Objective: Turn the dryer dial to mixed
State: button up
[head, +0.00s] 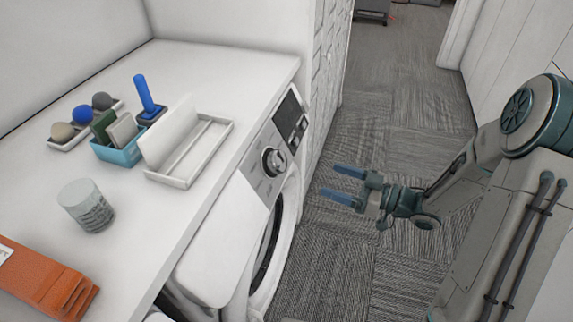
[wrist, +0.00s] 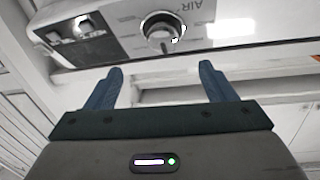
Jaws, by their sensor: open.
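The dryer dial (head: 274,162) is a round silver knob on the slanted front panel of the white dryer (head: 222,232). In the wrist view the dial (wrist: 163,32) sits at the top, near the middle, with "AIR" printed at its upper right. The word "mixed" cannot be read in either view. My gripper (head: 342,184) is open and empty, in front of the dryer and to the right of the dial, apart from it. Its two blue fingers (wrist: 160,78) show in the wrist view, spread apart below the dial.
A dark display (head: 291,119) lies beside the dial on the panel. The white counter above holds a white tray (head: 160,180), a blue box (head: 120,153), a clear glass (head: 86,206) and orange folded cloth (head: 48,280). The carpet floor (head: 380,120) ahead is clear.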

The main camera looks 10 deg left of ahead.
aim_at(284, 164)
jog(key=x, duration=0.4)
jog(key=p+x, duration=0.1)
jog(key=x, duration=0.8)
jog(key=shift+s+a+r, duration=0.15)
jog(key=shift+s+a, duration=0.05)
jog(key=shift+a, duration=0.25)
jog(key=c, duration=1)
